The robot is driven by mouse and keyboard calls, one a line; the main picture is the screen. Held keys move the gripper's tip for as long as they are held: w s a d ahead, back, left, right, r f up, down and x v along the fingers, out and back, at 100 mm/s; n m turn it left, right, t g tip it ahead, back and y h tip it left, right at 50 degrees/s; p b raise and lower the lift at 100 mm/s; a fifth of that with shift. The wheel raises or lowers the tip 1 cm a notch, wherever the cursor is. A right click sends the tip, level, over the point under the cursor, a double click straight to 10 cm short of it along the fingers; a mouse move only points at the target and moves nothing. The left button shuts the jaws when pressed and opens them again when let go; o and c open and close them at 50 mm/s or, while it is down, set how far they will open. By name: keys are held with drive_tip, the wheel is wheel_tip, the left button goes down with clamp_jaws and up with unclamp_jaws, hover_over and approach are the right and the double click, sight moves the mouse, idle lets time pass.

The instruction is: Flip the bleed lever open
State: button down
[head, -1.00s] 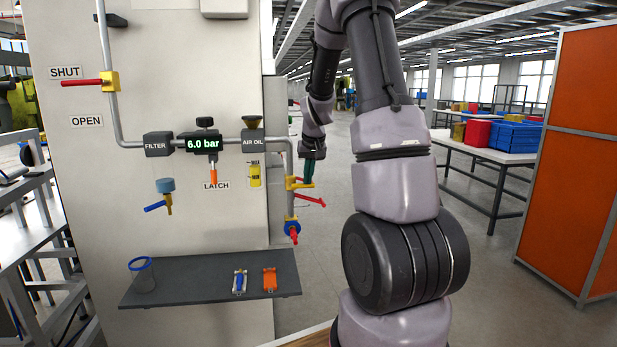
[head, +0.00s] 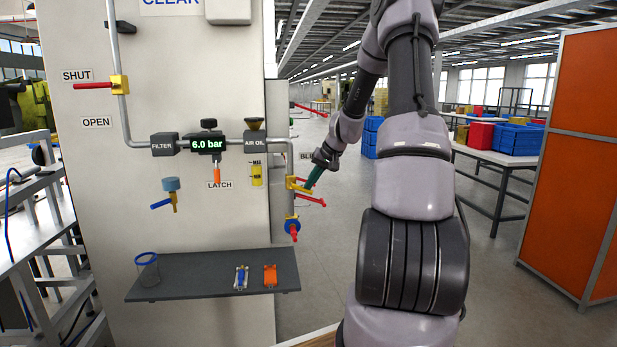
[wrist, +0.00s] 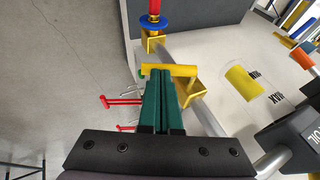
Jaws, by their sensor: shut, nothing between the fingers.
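The bleed valve has a yellow body (head: 297,185) on the pipe at the panel's right edge. A partly hidden label starting "BL" (head: 306,157) is above it. A red lever (head: 312,201) sticks out from the valve to the right, tilted slightly down. My gripper (head: 309,186) has shut teal fingers, angled down-left, with tips at the yellow valve body and just above the red lever. In the wrist view, the shut fingertips (wrist: 163,76) overlap a yellow bar (wrist: 170,70); contact cannot be told. Red rods (wrist: 122,102) show left of the fingers.
A blue wheel with a red handle (head: 293,227) is below the valve. The gauge (head: 208,144) reads 6.0 bar. A dark shelf (head: 200,287) holds a blue-rimmed cup (head: 147,270), a blue clip and an orange clip. Floor right of the panel is open.

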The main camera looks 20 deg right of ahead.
sight(306, 191)
drive_tip(key=f+t+y, duration=0.1)
drive_tip(key=y, duration=0.1)
drive_tip(key=f+m+t+y, duration=0.1)
drive_tip(key=f+y, duration=0.1)
drive_tip(key=y, duration=0.1)
drive_tip(key=f+m+t+y, duration=0.1)
drive_tip(key=y, duration=0.1)
drive_tip(key=shift+a+f+y, duration=0.3)
drive_tip(key=shift+a, duration=0.1)
drive_tip(key=shift+w, duration=0.1)
drive_tip(key=shift+r, duration=0.8)
